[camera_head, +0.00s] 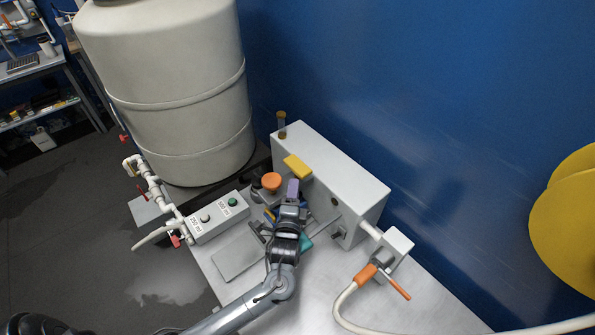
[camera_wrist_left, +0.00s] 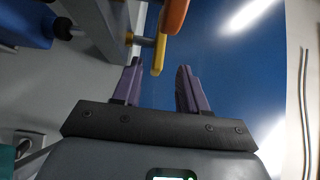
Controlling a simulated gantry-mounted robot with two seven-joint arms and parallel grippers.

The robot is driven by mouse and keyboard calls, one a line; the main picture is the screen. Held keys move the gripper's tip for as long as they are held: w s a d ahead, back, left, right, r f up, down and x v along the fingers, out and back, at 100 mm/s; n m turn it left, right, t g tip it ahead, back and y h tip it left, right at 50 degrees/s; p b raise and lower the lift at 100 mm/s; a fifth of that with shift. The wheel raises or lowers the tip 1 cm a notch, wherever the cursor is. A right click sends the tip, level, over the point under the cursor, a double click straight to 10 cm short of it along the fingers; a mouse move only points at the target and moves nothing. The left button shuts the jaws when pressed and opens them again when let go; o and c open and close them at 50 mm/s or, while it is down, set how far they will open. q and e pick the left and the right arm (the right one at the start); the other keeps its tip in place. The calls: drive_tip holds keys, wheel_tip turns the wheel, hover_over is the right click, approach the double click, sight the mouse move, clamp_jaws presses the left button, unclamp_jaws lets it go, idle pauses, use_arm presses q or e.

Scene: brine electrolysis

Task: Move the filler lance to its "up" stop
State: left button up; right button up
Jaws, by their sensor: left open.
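The filler station is a pale grey box (camera_head: 345,180) on a light metal bench. A yellow block (camera_head: 298,166) sits at its front top edge, and a round orange knob (camera_head: 271,181) is just left of my gripper. I cannot tell for sure which part is the filler lance. My left gripper (camera_head: 292,188) reaches up to the box front with purple fingers. In the left wrist view the fingers (camera_wrist_left: 160,67) are apart and empty. An orange part (camera_wrist_left: 174,14) and a yellow rounded piece (camera_wrist_left: 158,55) lie just beyond the fingertips. My right gripper is out of view.
A big cream tank (camera_head: 175,90) stands behind at left. A button box (camera_head: 217,216) with green and grey buttons is left of my gripper. An orange-handled valve (camera_head: 368,273) with a pale hose is at right. A blue wall rises behind.

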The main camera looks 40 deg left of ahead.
sight(296, 174)
use_arm(q)
drive_tip(key=x, duration=0.9)
clamp_jaws()
